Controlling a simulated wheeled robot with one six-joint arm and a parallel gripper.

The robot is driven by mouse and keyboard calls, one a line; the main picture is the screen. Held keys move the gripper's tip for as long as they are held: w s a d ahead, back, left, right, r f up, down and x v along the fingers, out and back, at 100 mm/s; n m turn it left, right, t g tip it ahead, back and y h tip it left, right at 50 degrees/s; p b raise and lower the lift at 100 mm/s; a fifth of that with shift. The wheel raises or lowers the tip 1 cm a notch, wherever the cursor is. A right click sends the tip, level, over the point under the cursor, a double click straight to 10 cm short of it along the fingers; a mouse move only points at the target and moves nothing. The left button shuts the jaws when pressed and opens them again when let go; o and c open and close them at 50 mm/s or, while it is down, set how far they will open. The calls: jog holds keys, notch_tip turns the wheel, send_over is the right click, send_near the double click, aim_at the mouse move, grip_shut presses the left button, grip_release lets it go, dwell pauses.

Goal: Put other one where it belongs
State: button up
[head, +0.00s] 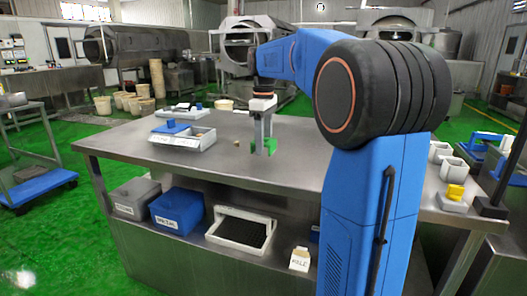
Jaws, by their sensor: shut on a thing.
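My gripper (265,147) points down at the middle of the steel table (210,155). It is shut on a green block (270,146), at or just above the tabletop; I cannot tell whether the block touches the table. A small tan piece (237,144) lies on the table just left of the gripper. A pale divided tray (183,143) stands on the left, with a blue block (171,127) on it and a small tan piece in its right part. Another pale tray (178,112) with blue pieces stands behind it. Which object is the "other one" is unclear.
A cream bowl (224,104) stands at the back. Pale cups (440,153) and a yellow block (455,192) are at the right. The shelf below holds a grey bin (135,199), a blue bin (178,211), a white tray (240,238) and a small labelled box (299,260).

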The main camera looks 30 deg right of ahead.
aim_at(264, 161)
jog(key=shift+f, duration=1.65)
jog(key=shift+f, duration=0.1)
jog(key=o, duration=1.1)
notch_tip(264, 161, up, 12)
jog(key=shift+s, duration=0.1)
